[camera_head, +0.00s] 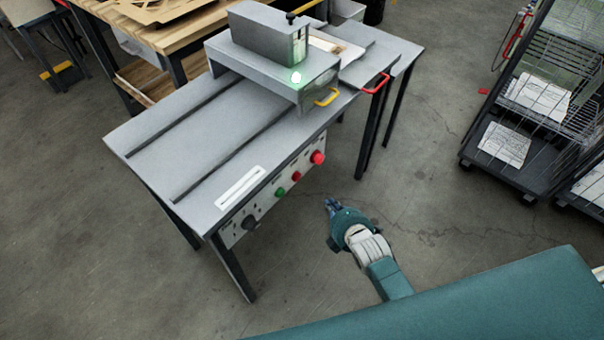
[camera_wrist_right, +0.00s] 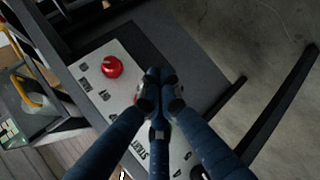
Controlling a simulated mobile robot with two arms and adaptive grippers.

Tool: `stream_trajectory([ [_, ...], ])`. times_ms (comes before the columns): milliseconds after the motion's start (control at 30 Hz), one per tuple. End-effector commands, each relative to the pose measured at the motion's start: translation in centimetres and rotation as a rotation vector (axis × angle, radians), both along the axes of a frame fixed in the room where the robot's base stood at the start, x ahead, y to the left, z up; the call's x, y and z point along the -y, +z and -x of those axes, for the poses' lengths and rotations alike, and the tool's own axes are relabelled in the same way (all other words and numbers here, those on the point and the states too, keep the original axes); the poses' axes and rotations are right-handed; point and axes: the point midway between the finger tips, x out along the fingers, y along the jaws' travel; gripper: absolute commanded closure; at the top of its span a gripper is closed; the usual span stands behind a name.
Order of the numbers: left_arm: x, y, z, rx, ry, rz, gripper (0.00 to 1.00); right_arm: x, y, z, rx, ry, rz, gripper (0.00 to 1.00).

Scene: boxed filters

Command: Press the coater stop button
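The coater (camera_head: 160,145) is a grey table-like machine with a light control panel (camera_head: 262,208) on its near side. The panel carries a green button (camera_head: 280,191), a smaller red button (camera_head: 295,175) and a larger red mushroom button (camera_head: 318,157). My right gripper (camera_head: 331,206) is in front of the panel, apart from it in the head view. In the right wrist view its fingers (camera_wrist_right: 160,85) are together and empty, pointing at the panel. The large red button (camera_wrist_right: 112,66) shows left of them; the smaller red one (camera_wrist_right: 136,99) is mostly hidden behind a finger. My left gripper is out of view.
A grey housing (camera_head: 270,40) with a green light stands on the coater, with yellow (camera_head: 328,98) and red (camera_head: 376,84) handles nearby. A wire rack cart (camera_head: 535,110) stands at right. A wooden bench (camera_head: 165,40) is behind. The floor before the panel is clear.

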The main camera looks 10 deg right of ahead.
Motion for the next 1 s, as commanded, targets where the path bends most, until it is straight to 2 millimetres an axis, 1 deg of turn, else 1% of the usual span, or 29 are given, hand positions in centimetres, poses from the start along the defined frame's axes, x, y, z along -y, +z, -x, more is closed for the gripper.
stream_trajectory([
  [33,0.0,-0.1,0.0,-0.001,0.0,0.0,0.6,0.0,0.6,-0.4,0.014,0.011,0.017,1.0],
  [167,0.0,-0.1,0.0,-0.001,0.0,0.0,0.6,0.0,1.5,-0.8,0.032,0.027,0.041,1.0],
  [567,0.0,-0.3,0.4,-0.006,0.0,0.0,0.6,-0.1,1.5,-1.1,0.033,0.027,0.041,1.0],
  [733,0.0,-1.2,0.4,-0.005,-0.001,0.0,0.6,-1.1,1.3,-2.2,0.034,0.026,0.039,1.0],
  [1000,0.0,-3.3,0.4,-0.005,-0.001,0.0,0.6,-3.5,1.2,-5.3,0.035,0.026,0.039,1.0],
])
